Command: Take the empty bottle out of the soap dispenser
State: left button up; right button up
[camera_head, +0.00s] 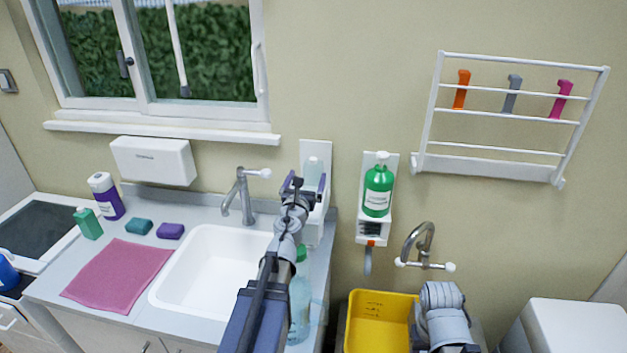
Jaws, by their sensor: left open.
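A pale, see-through bottle (313,170) stands in the white wall dispenser (316,150) right of the sink tap. It looks empty. My left gripper (305,184) is open in front of this bottle, with its fingers at the bottle's height. I cannot tell whether they touch it. My left arm hides the lower part of the dispenser. A second wall dispenser (372,231) to the right holds a full-looking green bottle (378,190) with a white pump. Part of my right arm shows at the bottom right, but its gripper does not.
A bottle with a green cap (300,296) stands on the counter, partly behind my left arm. The white sink (205,270) is left of the arm. A yellow tub (375,322) is below the second tap (420,243). A wall rack (490,165) hangs upper right.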

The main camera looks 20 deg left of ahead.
aim_at(312, 167)
pick_arm(q)
jog(key=shift+x, duration=1.35)
jog(key=shift+d+r+x, duration=0.1)
jog(key=shift+r+x, duration=0.1)
jog(key=shift+x, duration=1.05)
jog(key=shift+d+r+x, duration=0.15)
jog(key=shift+x, duration=1.1)
grip_shut()
